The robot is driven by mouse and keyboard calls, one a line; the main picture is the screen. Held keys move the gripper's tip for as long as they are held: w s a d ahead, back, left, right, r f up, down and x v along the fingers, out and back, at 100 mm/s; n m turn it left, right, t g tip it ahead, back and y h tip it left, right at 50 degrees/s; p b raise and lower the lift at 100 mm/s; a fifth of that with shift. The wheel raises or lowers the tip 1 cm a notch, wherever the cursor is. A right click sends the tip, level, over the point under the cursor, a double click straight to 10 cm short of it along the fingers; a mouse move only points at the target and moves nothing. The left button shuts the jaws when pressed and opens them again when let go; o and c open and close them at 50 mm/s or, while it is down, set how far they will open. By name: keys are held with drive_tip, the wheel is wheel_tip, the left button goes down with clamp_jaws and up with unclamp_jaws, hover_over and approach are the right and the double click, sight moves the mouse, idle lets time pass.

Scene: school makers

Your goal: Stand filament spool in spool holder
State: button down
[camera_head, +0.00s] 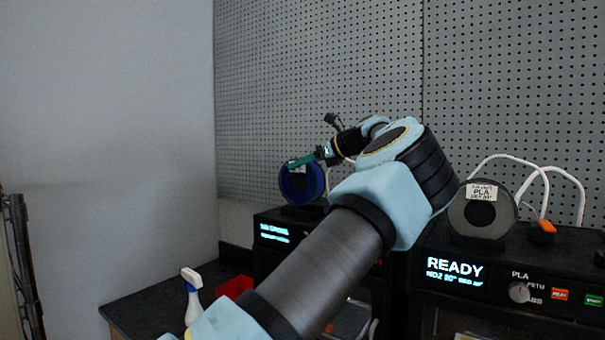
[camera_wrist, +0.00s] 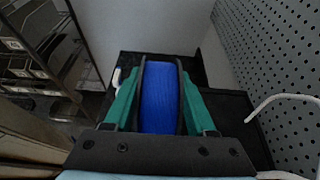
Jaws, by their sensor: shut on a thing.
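The blue filament spool (camera_head: 294,182) is upright in the head view, above the left printer's top, with its rim near a dark holder (camera_head: 302,211). My gripper (camera_head: 314,158) is shut on the spool's upper part from the right. In the wrist view the green fingers of my gripper (camera_wrist: 158,78) flank the spool (camera_wrist: 158,100), one on each side of its dark flanges. The spool's lower edge is close to the holder. I cannot tell whether it rests in it, as the contact is dark and small.
The left printer (camera_head: 275,233) has a lit screen. The right printer (camera_head: 500,270) reads READY and carries a grey PLA spool (camera_head: 481,212) and white tubes. A spray bottle (camera_head: 192,292) and a red bin (camera_head: 235,287) stand on the counter. A pegboard (camera_head: 320,70) rises behind.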

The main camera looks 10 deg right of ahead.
drive_tip(key=shift+f, duration=1.25)
drive_tip(key=shift+c, duration=1.1)
unclamp_jaws()
drive_tip(key=shift+f, duration=0.15)
drive_tip(key=b+v, duration=0.2)
drive_tip(key=v, duration=1)
drive_tip(key=shift+b, duration=0.3)
